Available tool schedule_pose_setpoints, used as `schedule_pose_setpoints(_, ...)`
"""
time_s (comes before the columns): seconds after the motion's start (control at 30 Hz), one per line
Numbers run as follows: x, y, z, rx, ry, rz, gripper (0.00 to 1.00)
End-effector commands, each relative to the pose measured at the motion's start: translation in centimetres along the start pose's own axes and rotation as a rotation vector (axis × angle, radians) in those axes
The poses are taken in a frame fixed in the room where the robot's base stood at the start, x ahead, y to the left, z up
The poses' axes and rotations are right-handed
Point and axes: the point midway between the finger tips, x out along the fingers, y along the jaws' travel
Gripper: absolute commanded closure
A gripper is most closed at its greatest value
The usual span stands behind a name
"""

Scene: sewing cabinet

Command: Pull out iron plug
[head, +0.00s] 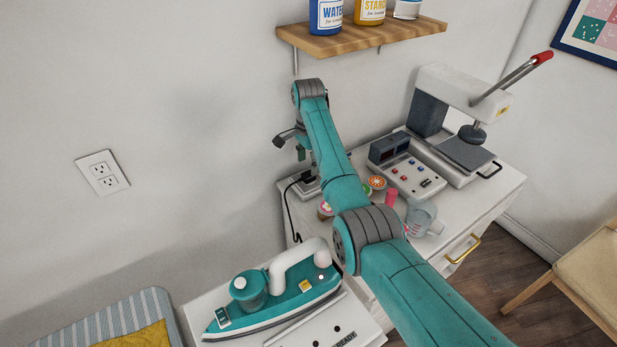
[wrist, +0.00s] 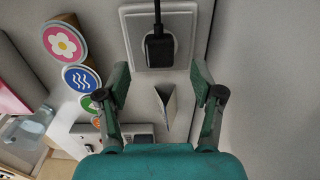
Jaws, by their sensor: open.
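A black plug (wrist: 158,48) with a black cord sits in a pale socket plate (wrist: 130,25) in the wrist view. In the head view the black plug (head: 307,178) is at the back left of the white cabinet, with its cord hanging down the left side. The teal and white iron (head: 272,300) rests on a lower white surface at the front. My gripper (wrist: 159,76) is open and empty, its two fingers apart and the plug beyond their tips, roughly between them. In the head view my gripper (head: 290,142) is above the plug, partly hidden by my arm.
A wall outlet (head: 103,173) on the left is empty. A control box (head: 405,170), a white press (head: 460,110) and a clear jug (head: 424,217) stand on the cabinet. A wooden shelf (head: 360,38) with bottles is overhead.

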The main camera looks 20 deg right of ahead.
Motion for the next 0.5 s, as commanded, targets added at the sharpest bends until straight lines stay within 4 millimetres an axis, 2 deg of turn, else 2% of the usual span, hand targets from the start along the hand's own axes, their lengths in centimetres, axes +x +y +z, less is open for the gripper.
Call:
schedule_pose_setpoints(0.2, 2.7, 0.1, 0.0, 0.000, -0.001, 0.002, 0.33)
schedule_pose_setpoints(0.5, 4.5, 0.0, 0.0, 0.000, 0.000, 0.000, 0.33)
